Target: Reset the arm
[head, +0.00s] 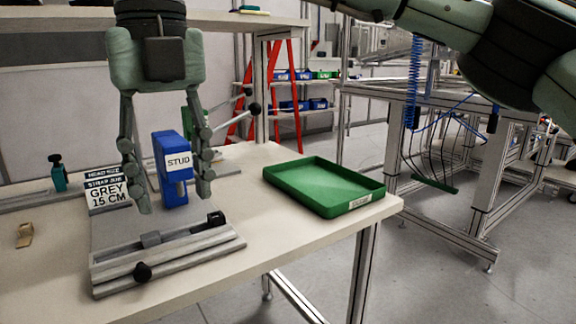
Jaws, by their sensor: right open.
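My right gripper (174,198) hangs fingers-down over the left part of the table, open, its two fingers spread wide. A blue block labelled STUD (161,150) shows between the fingers in the picture. I cannot tell whether it stands between them or behind them, and no finger is clearly touching it. A grey metal fixture (165,256) with a black knob lies on the table in front of the gripper. My left gripper is not in view.
A green tray (335,208), seemingly empty, sits at the table's right edge. A label card (107,191) reading GREY 15 CM stands left of the gripper. A small tan piece (24,235) lies far left. Bare table (262,250) lies between fixture and tray. A red ladder (271,95) stands behind.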

